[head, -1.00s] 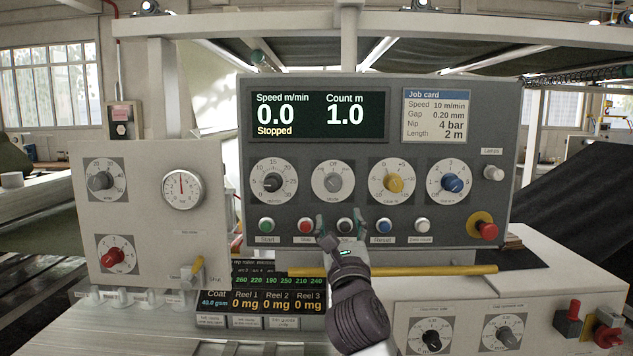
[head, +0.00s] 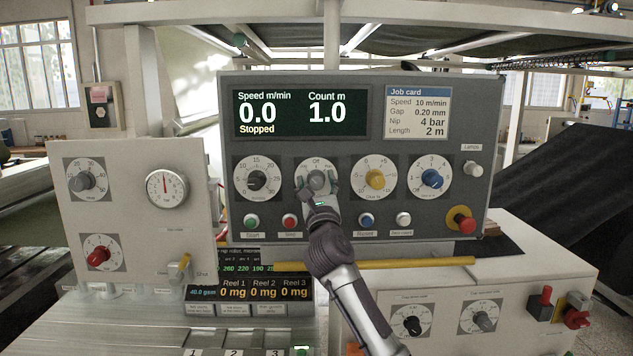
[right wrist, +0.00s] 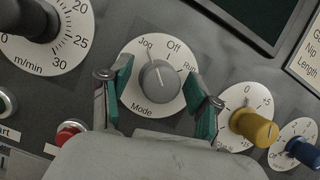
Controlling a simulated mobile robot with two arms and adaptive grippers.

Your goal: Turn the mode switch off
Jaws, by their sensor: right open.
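The mode switch (head: 316,180) is a grey round knob on a white dial, in the row of dials below the display. In the right wrist view the mode switch (right wrist: 160,82) shows near the centre, with Jog, Off and Run printed around it. Its pale mark points up and to the left, towards the Jog side; the exact setting is hard to tell. My right gripper (head: 318,189) is open in front of this dial. In the right wrist view its green fingers (right wrist: 161,80) stand on either side of the knob, with gaps to it. My left gripper is not in view.
A black speed knob (head: 257,181) is left of the dial and a yellow knob (head: 375,179) right of it. Push buttons, including a red one (head: 290,221), line the panel below. The display (head: 301,114) reads Stopped. A yellow bar (head: 400,263) runs below the panel.

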